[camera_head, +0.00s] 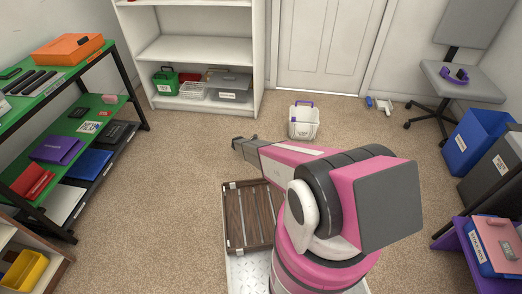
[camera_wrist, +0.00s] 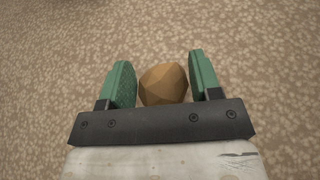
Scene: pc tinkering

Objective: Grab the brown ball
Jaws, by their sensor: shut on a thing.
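The brown ball (camera_wrist: 163,85) is a faceted, light brown lump in the wrist view. It sits between the two green finger pads of my gripper (camera_wrist: 161,84). The jaws are shut on it, though thin gaps seem to show beside the pads from this angle. Speckled carpet shows behind the ball, and its height above the floor is hard to tell. In the head view my gripper (camera_head: 238,144) is at the far end of my pink arm, and the ball is hidden there.
A white bin (camera_head: 303,123) with a purple handle stands on the carpet just right of my gripper. A white bookshelf (camera_head: 195,50) stands behind. A black-framed shelf (camera_head: 100,95) is at left, a blue bin (camera_head: 470,140) at right. Carpet left of my arm is clear.

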